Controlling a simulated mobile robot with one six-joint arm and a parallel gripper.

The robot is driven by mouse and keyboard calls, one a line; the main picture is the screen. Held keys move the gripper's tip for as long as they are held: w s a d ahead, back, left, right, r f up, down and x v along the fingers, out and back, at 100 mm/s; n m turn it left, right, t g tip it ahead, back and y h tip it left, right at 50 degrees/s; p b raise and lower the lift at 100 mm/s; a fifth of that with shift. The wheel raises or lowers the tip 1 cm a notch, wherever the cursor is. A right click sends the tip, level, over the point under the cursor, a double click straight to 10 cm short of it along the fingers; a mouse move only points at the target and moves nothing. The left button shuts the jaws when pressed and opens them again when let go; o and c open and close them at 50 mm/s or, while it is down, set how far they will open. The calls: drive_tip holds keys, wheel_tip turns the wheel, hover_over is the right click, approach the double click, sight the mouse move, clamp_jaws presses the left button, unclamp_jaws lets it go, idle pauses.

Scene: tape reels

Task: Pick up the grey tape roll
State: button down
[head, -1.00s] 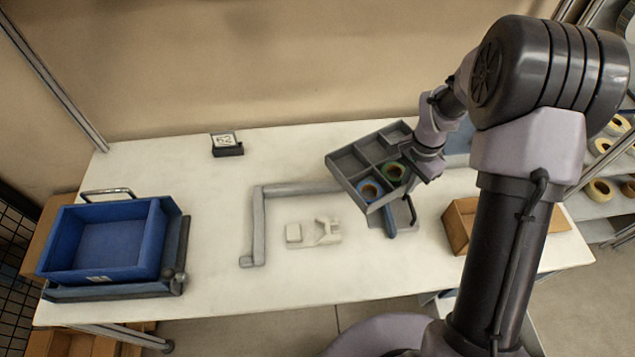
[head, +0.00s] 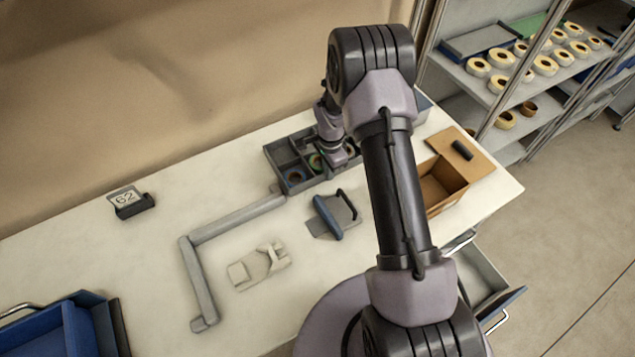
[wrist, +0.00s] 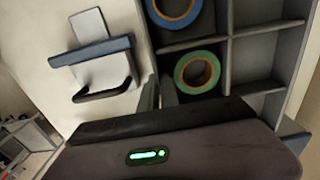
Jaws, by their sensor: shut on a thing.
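A grey divided tray (head: 284,153) lies at the back of the white table. A blue tape roll (head: 295,176) and a green tape roll (head: 315,161) lie in its front compartments. The wrist view also shows the blue roll (wrist: 172,8) and the green roll (wrist: 196,72). My gripper (head: 340,162) points down at the tray's right part, right of the green roll. It is shut on a roll there, taken as the grey tape roll, which the gripper and arm mostly hide. In the wrist view the gripper body fills the bottom and hides the fingertips.
A grey plate with a blue bar and black handle (head: 334,214) lies in front of the tray. An open cardboard box (head: 434,188) stands to the right. A grey L-shaped rail (head: 236,217), a pale fixture (head: 258,268) and a number stand (head: 130,203) are to the left.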

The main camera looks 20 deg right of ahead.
wheel_tip(320, 180, down, 4)
drive_tip(key=shift+r, duration=0.1)
drive_tip(key=shift+w+f, duration=0.15)
drive_tip(key=shift+f, duration=0.2)
drive_tip(key=shift+f+b, duration=0.15)
drive_tip(key=shift+b, duration=0.25)
